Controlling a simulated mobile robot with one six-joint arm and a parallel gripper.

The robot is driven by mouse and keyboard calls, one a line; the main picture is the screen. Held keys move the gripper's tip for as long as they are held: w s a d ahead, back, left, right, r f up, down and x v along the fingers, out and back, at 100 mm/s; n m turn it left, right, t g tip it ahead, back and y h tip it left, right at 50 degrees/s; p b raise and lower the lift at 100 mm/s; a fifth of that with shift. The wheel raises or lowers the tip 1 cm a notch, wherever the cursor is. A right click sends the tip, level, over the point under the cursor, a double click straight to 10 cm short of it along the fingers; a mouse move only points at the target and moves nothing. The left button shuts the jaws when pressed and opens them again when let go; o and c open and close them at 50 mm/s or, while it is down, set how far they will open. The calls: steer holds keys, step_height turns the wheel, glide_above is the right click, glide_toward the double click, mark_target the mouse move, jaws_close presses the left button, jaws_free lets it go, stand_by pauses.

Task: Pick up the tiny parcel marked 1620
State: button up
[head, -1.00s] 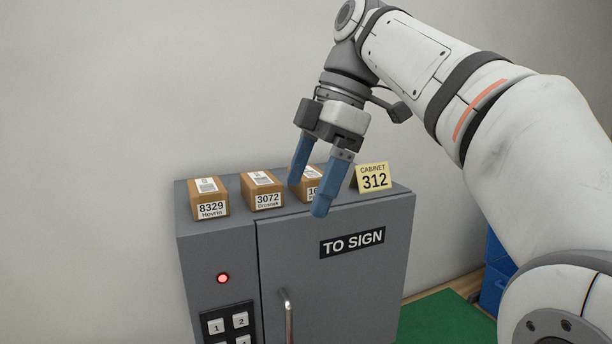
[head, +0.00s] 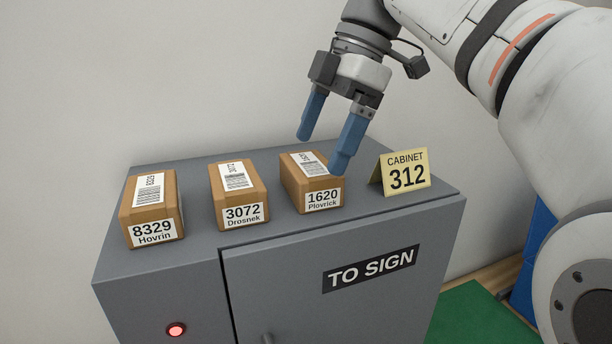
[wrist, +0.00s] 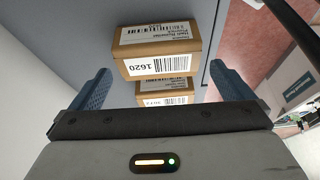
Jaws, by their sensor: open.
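The tiny parcel marked 1620 Plovrick (head: 294,180) is a small brown box with white labels. It sits on top of the grey cabinet (head: 290,238), the rightmost of three parcels. My gripper (head: 321,158) is open, its two blue fingers just above and around the right part of the parcel in the head view, one finger partly in front of its right edge. In the wrist view the parcel 1620 (wrist: 157,38) lies ahead of the open fingers (wrist: 158,88), near the middle. Nothing is held. I cannot tell whether a finger touches it.
Parcel 3072 Drosnek (head: 228,181) stands left of 1620, and parcel 8329 Hovrin (head: 130,207) stands farther left. A yellow sign reading CABINET 312 (head: 404,172) stands close on the right. The wall is behind. The cabinet front carries a TO SIGN plate (head: 369,268) and a red light (head: 176,330).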

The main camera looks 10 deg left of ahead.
mark_target(310, 164)
steer(key=shift+x, duration=2.65)
steer(key=shift+w+a, duration=0.1)
steer(key=shift+a, duration=0.05)
steer(key=shift+c, duration=0.3)
steer(key=c, duration=0.8)
